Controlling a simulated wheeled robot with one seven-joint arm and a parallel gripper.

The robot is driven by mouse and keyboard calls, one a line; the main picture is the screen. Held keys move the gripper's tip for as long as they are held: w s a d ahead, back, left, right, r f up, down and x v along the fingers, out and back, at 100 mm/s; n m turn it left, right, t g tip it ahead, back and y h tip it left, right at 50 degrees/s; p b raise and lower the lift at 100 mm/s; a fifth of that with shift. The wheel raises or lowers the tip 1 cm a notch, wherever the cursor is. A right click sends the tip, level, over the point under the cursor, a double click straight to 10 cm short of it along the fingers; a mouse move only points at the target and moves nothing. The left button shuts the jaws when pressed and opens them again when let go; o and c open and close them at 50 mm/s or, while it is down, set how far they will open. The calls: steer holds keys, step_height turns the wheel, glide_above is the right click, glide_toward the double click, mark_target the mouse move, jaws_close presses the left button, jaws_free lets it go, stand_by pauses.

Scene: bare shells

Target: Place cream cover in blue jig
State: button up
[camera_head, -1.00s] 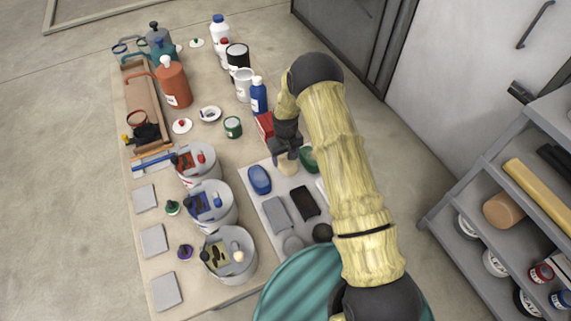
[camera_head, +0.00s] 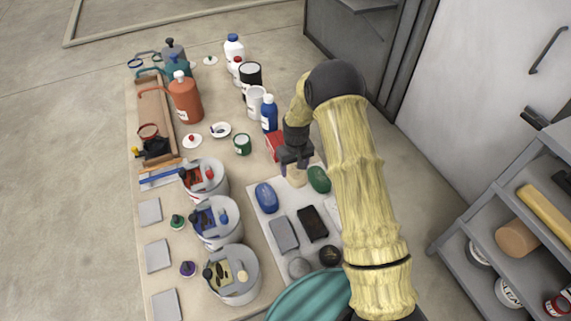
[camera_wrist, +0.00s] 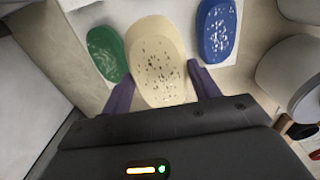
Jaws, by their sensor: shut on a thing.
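The cream cover (camera_wrist: 157,60) is a speckled oval between the fingers of my gripper (camera_wrist: 160,82) in the wrist view. My gripper is shut on it, one finger at each side. In the head view, my gripper (camera_head: 295,160) is at the far end of a pale board (camera_head: 262,222), with the cream cover (camera_head: 297,179) under it. I cannot tell whether the cover touches the board. A bucket with a blue insert (camera_head: 205,217) stands left of the board; I cannot tell whether this is the blue jig.
A blue oval (camera_head: 266,197) and a green oval (camera_head: 319,180) flank the cream cover closely. Buckets with a red insert (camera_head: 196,177) and a yellowish insert (camera_head: 233,277) stand along the table. Bottles, including a blue one (camera_head: 269,115), stand behind. A grey shelf (camera_head: 490,185) is at right.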

steer(key=s+d+r+m, duration=0.2)
steer(key=s+d+m, duration=0.2)
steer(key=s+d, duration=0.5)
steer(key=d, duration=0.3)
steer(key=shift+m, duration=0.3)
steer(key=shift+s, duration=0.1)
